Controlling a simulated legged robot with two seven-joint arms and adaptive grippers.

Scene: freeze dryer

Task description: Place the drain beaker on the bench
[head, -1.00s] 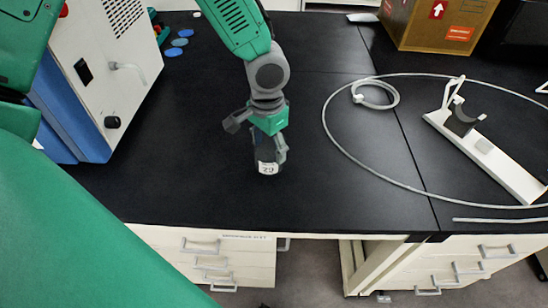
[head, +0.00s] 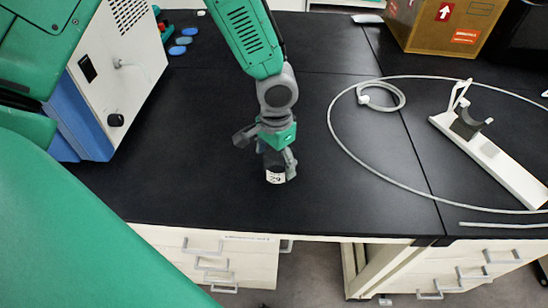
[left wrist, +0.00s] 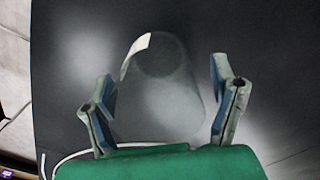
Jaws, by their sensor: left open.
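The drain beaker (head: 275,176) is a small clear vessel with a white numbered label, at the black bench top (head: 190,185) near its front edge. It looks upright; I cannot tell for sure whether its base touches the bench. My left gripper (head: 268,155) reaches down over it, with its fingers open. In the left wrist view the beaker (left wrist: 165,95) lies between the two spread fingers of my left gripper (left wrist: 163,80), with a gap showing at the left finger. My right gripper is not in view.
A white and blue machine (head: 115,85) stands at the left, with blue discs (head: 180,46) behind. A tube loop (head: 345,150) and a white stand (head: 490,160) lie at the right. A cardboard box (head: 435,25) is at the back right. The bench around the beaker is clear.

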